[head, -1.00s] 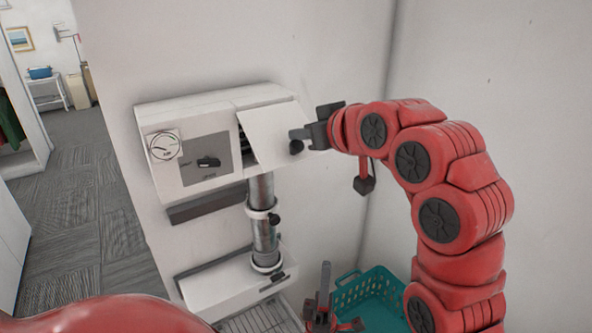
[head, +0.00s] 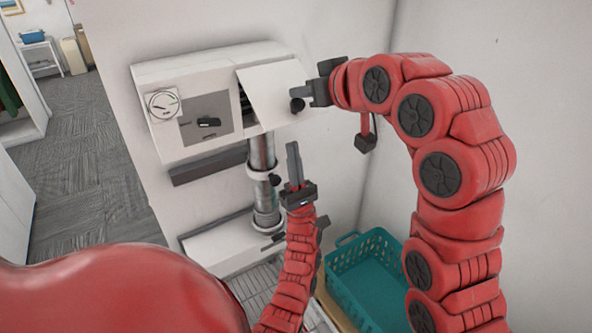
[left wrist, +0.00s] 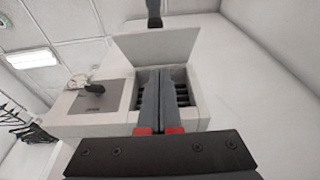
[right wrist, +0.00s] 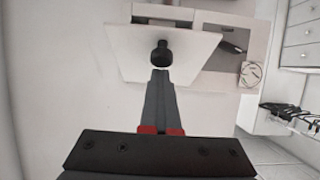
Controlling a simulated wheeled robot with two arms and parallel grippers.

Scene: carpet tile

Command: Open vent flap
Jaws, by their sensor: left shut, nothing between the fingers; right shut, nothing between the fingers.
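The white vent flap (head: 270,90) is on the front of the white wall unit (head: 160,75), tilted outward, with dark space showing at its left edge. In the left wrist view the flap (left wrist: 155,45) stands raised above an opening with dark slats (left wrist: 147,88). A black knob (head: 297,105) sits on the flap's lower right; it also shows in the right wrist view (right wrist: 160,54). My right gripper (head: 305,91) is shut beside the knob; I cannot tell whether it touches. My left gripper (head: 293,150) is shut, upright below the flap, its fingers (left wrist: 161,85) in front of the opening.
A grey panel with a black handle (head: 208,122) and a round dial (head: 162,104) are left of the flap. A metal pipe (head: 263,160) runs down from the unit. A teal basket (head: 365,275) stands below, and the wall corner is close on the right.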

